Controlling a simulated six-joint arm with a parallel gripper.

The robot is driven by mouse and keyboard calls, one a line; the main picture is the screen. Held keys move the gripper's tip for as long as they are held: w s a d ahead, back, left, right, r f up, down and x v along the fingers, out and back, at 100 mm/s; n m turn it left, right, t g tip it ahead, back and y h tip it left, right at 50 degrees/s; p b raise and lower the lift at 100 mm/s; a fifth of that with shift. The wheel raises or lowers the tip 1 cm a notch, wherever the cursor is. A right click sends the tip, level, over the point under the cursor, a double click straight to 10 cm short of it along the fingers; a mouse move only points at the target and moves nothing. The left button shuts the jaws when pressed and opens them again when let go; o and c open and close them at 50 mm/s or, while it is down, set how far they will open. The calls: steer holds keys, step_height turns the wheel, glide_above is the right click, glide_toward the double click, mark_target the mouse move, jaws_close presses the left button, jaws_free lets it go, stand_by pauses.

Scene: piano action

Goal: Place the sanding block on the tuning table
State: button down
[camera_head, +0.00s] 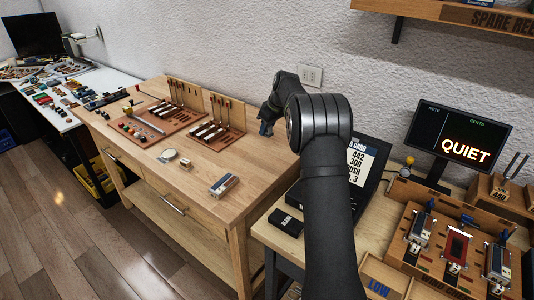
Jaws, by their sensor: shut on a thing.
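My gripper (266,126) is over the right back part of the wooden workbench (205,172), near the wall. Its tips are small and dark in this view. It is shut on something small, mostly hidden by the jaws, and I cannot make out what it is. A small block (224,185) with a greyish top and an orange-brown side lies near the bench's front right corner, apart from the gripper. I cannot tell whether it is the sanding block. The table at the right (277,240), which looks like the tuning table, bears a display reading QUIET (460,135).
My arm crosses the gap between bench and right table. Reddish tool trays (152,122) stand on the bench's back left. A small black box (286,223) lies on the right table's front left, beside a dark open case (368,170). A wooden rack (450,250) fills its right.

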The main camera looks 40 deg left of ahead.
mark_target(264, 158)
step_height(264, 158, down, 11)
steer(key=shift+r, duration=0.1)
stand_by(0.3)
steer(key=shift+f, duration=0.2)
steer(key=shift+f, duration=0.15)
steer(key=c, duration=1.1)
jaws_free()
steer(key=v, duration=1.6)
steer(key=shift+d+r, duration=0.15)
steer(key=shift+r, duration=0.25)
steer(key=shift+o, duration=1.1)
steer(key=shift+d+r, duration=0.15)
steer(key=shift+r, duration=0.2)
